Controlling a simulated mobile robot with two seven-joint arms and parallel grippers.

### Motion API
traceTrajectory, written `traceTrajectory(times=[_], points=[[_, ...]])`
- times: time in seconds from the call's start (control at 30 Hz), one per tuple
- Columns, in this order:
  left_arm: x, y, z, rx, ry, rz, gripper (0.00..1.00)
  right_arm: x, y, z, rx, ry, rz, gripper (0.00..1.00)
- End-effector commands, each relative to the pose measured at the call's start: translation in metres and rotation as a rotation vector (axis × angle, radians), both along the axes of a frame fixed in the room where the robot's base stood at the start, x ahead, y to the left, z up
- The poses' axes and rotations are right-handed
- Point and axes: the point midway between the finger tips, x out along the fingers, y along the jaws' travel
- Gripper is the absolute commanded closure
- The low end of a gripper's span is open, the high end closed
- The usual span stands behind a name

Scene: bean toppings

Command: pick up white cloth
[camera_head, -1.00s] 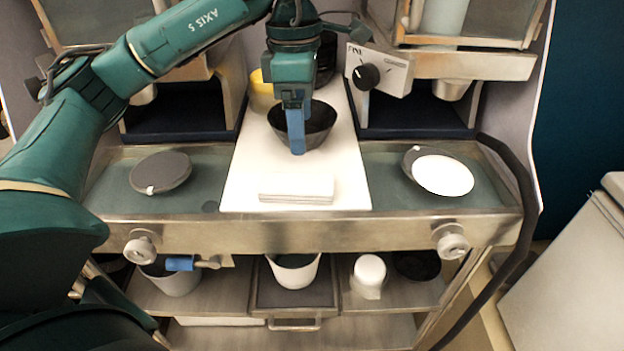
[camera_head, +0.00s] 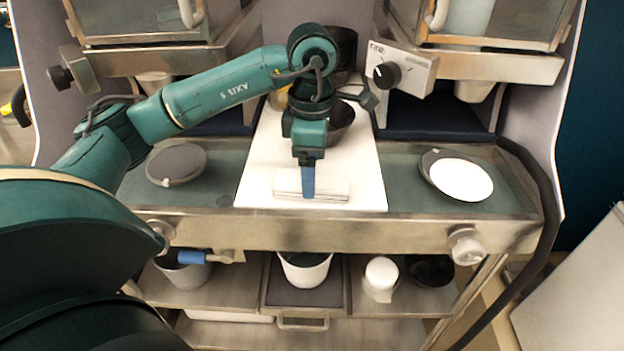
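The white cloth (camera_head: 332,190) lies folded flat in a low stack on the front part of the white board (camera_head: 258,172), in the middle of the counter. My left gripper (camera_head: 308,190) points down over the cloth, its blue fingertips in front of the cloth's middle. I cannot tell whether the tips touch the cloth. The fingers are seen edge-on, so their opening does not show. My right gripper is not in view.
A dark bowl (camera_head: 341,122) stands on the board behind my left gripper. A dark round lid (camera_head: 176,164) lies on the left and a white disc (camera_head: 461,179) on the right. Pots, including a white one (camera_head: 305,270), stand on the shelf below.

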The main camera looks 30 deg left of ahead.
Motion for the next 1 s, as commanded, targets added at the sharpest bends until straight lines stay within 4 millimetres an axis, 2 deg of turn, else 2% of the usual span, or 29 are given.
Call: traceTrajectory(times=[0.13, 0.37, 1.0], points=[[0.0, 0.0, -0.015, 0.0, 0.001, 0.001, 0.2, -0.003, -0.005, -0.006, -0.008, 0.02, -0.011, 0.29], [0.0, 0.0, -0.018, 0.0, -0.001, 0.001, 0.2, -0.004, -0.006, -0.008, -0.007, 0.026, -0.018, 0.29], [0.0, 0.0, -0.017, 0.0, -0.001, 0.0, 0.69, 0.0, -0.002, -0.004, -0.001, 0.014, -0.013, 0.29]])
